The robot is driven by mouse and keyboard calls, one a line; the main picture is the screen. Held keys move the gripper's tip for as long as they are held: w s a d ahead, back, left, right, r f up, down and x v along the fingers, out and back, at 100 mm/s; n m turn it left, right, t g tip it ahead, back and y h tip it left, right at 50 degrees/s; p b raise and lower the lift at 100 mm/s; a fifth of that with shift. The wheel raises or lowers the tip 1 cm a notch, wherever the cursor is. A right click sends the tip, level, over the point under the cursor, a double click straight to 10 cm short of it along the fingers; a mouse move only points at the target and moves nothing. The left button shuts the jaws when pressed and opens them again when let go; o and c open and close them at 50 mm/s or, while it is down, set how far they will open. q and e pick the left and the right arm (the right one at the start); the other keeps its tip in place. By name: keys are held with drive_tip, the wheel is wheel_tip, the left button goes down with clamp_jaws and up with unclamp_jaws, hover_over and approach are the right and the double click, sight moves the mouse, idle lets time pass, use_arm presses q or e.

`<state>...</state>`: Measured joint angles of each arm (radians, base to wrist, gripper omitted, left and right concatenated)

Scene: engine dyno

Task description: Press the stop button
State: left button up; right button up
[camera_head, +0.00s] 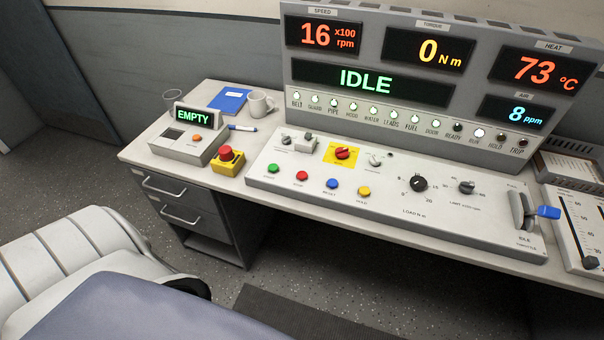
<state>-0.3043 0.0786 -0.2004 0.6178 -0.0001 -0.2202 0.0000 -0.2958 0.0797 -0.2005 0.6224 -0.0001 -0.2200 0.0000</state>
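The red button (302,176) is on the sloped grey control panel (470,228), second from the left in its lower row. Its small label seems to read stop. A green button (271,168) is to its left and a blue button (332,183) to its right, with a yellow button (364,191) beyond. Separately, a red mushroom button (227,154) sits on a yellow box (228,168) left of the panel. Neither of my grippers is in view, and nothing touches or covers the red button.
The upright display (300,87) reads IDLE, 16 x100 rpm, 0 Nm and 73 °C. A throttle lever (548,212) with a blue handle stands at the panel's right. A box reading EMPTY (180,145), a mug (261,103) and a blue notebook (230,102) are at left.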

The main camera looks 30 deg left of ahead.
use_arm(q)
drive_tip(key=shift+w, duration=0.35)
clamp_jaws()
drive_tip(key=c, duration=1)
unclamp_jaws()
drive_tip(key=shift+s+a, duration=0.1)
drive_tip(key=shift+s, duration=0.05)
